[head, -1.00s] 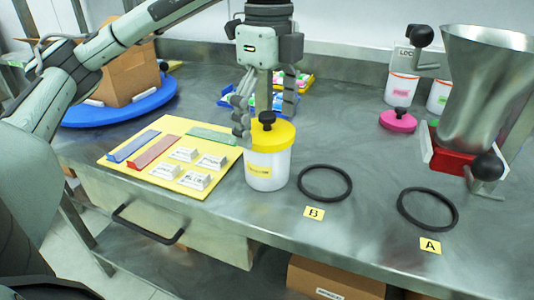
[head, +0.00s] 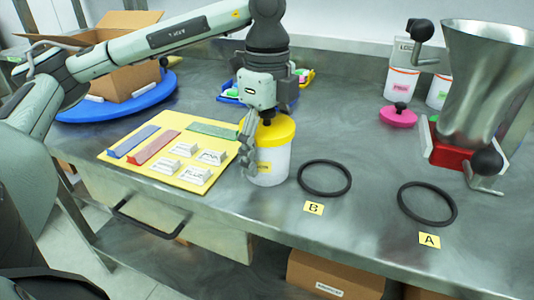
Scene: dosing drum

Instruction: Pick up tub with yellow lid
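The tub with the yellow lid (head: 278,132) has a white body (head: 275,167) and a dark knob on top. It stands upright on the steel bench, beside the right edge of the yellow mat (head: 133,166). My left gripper (head: 263,140) points down over the tub. One finger is low along the tub's left side, partly covering its yellow label. The other finger is mostly hidden behind the lid. I cannot tell whether the fingers press on the tub. My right gripper is not in view.
Black rings lie at label B (head: 314,208) and label A (head: 429,240). A metal hopper (head: 487,80) on a red base stands at right, near a pink knobbed disc (head: 399,117). Coloured bars and white blocks lie on the mat. A cardboard box (head: 120,65) stands back left.

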